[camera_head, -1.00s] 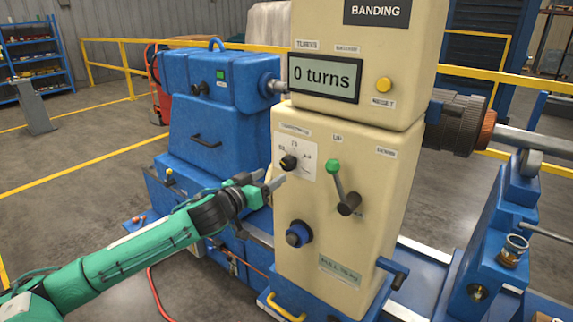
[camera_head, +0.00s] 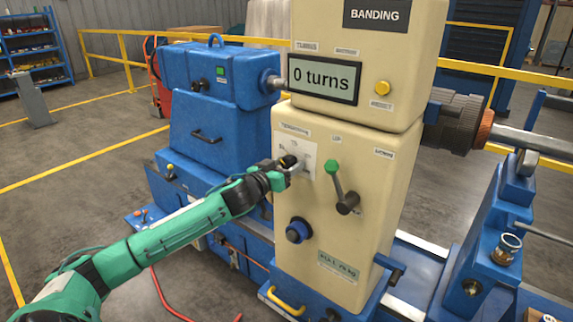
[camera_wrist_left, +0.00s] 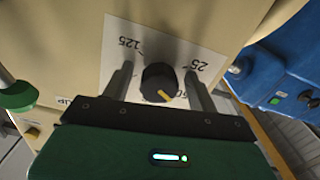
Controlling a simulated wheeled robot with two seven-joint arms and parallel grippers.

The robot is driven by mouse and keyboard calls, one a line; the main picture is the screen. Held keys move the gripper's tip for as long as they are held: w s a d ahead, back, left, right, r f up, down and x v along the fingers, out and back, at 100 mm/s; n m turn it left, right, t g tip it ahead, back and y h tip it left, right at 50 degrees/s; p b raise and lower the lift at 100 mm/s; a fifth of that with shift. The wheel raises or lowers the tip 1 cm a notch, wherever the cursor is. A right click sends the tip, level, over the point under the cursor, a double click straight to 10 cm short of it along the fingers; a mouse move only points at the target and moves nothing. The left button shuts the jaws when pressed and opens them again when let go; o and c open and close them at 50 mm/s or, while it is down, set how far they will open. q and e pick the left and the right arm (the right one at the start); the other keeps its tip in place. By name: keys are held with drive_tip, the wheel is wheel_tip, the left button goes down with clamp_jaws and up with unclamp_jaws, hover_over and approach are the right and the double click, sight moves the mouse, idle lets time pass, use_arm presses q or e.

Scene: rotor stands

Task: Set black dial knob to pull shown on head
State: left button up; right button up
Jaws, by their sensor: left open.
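The black dial knob (camera_wrist_left: 158,80) sits on a white scale plate (camera_wrist_left: 215,38) on the cream head (camera_head: 345,225). In the left wrist view its pale pointer line points down and right in the picture; 25 and 125 are readable on the plate, other marks partly hidden. My left gripper (camera_head: 294,166) is at the dial in the head view and largely covers the knob. In the left wrist view its open fingers (camera_wrist_left: 158,78) stand on either side of the knob, with gaps visible. A label (camera_head: 338,266) low on the head appears to read PULL 75 kg. My right gripper is out of view.
A green-tipped lever (camera_head: 340,187) stands close right of the dial. A blue machine (camera_head: 205,140) stands left.

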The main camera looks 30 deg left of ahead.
use_arm(q)
drive_tip(key=c, duration=1)
drive_tip(key=m+p, duration=0.1)
drive_tip(key=m, duration=0.4)
drive_tip(key=shift+a+r+m, duration=0.1)
drive_tip(key=shift+m, duration=0.2)
drive_tip(key=m+p, duration=0.1)
drive_tip(key=m, duration=0.5)
drive_tip(key=shift+a, duration=0.1)
